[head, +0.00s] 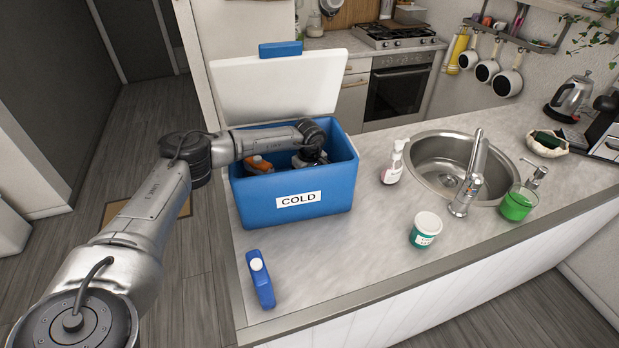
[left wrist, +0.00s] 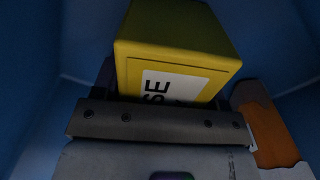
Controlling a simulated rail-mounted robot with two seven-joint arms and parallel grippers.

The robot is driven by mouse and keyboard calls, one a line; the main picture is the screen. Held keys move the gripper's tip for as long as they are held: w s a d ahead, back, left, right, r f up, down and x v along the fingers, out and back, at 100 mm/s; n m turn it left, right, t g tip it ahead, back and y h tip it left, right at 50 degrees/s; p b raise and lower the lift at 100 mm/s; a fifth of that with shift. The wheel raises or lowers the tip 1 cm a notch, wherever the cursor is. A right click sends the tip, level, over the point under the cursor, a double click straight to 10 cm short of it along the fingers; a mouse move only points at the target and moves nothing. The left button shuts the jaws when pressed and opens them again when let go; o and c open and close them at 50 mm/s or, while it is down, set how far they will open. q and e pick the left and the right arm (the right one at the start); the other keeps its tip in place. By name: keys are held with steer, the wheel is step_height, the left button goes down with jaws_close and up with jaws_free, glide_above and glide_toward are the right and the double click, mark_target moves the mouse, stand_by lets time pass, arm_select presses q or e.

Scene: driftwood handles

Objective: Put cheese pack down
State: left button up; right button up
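The cheese pack (left wrist: 178,45) is a yellow block with a white label showing the letters "SE", seen in the left wrist view. The fingers of my left gripper (head: 311,158) are at both sides of it, close against it, and its lower part is hidden behind the gripper body. The gripper is down inside the blue cooler (head: 297,200) marked "COLD", whose lid (head: 280,85) stands open. In the head view the arm and gripper hide the pack. Whether it touches the cooler floor cannot be told. My right gripper is in neither view.
An orange item (head: 258,164) lies in the cooler beside the gripper. The sink (head: 455,165) is to the right.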

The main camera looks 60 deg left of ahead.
arm_select(q)
steer(key=o, duration=0.4)
steer(key=shift+c, duration=0.2)
step_height(320, 180, up, 12)
steer(key=shift+r+p, duration=0.2)
steer(key=shift+p, duration=0.2)
